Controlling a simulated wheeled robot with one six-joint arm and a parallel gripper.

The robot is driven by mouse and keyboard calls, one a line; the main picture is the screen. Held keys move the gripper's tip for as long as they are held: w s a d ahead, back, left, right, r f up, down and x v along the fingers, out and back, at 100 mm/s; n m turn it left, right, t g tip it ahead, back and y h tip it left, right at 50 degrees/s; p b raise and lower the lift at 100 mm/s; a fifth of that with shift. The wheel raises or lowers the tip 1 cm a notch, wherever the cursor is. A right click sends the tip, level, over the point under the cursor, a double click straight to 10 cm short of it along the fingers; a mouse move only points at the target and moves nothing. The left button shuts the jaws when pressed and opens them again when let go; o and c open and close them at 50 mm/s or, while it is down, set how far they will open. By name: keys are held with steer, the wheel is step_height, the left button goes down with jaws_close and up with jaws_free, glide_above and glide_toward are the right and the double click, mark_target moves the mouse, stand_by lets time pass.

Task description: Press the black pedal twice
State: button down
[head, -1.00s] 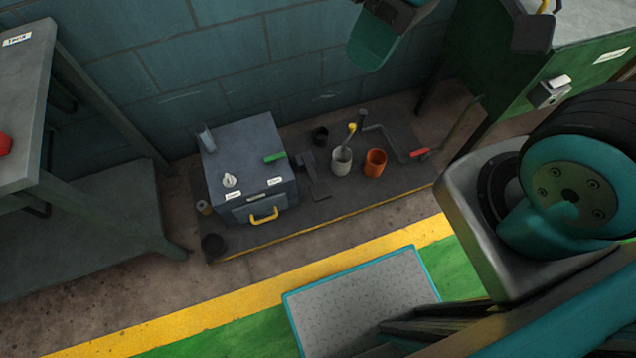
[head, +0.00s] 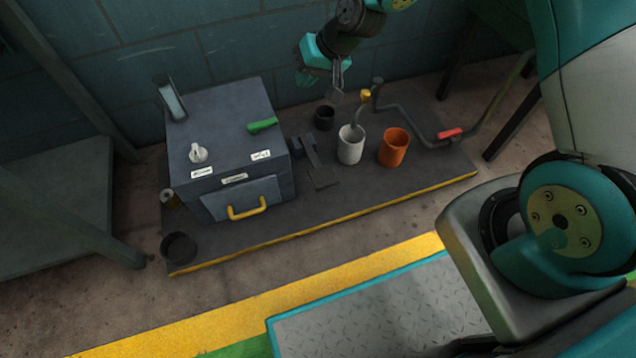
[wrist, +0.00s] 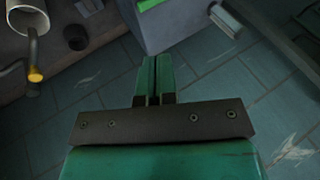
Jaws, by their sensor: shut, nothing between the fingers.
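The black pedal (head: 310,150) is a dark, low piece on the floor platform, between the grey box and the white cup. A flat dark plate (head: 324,178) lies just in front of it. My gripper (head: 335,92) hangs in the air near the back wall, above and behind the pedal and apart from it. In the wrist view my gripper's green fingers (wrist: 153,80) are together with nothing between them. A dark piece at the top edge of the wrist view may be part of the pedal; I cannot tell.
The grey box (head: 225,135) has a green lever (head: 262,125), a knob and a yellow handle. A black cup (head: 324,117), white cup (head: 350,145), orange cup (head: 394,148) and red-gripped crank (head: 449,134) stand close by.

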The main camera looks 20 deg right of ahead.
steer(key=w+d+f+m+b, duration=0.1)
steer(key=f+b, duration=0.3)
steer(key=f, duration=0.8)
steer(key=w+d+f+m+t+b, duration=0.1)
steer(key=w+d+f+b, duration=0.1)
steer(key=f, duration=0.9)
steer(key=d+b, duration=0.1)
steer(key=b, duration=0.1)
steer(key=shift+w+f+t+b, duration=0.15)
steer(key=shift+f+t+b, duration=0.15)
steer(key=shift+f+b, duration=0.1)
steer(key=b, duration=0.6)
glide_above(320, 166)
step_height(320, 166, down, 8)
steer(key=shift+r, duration=0.1)
steer(key=shift+f+b, duration=0.3)
steer(key=shift+f, duration=0.1)
steer(key=shift+a, duration=0.1)
steer(key=shift+s+f, duration=0.2)
steer(key=shift+f, duration=0.2)
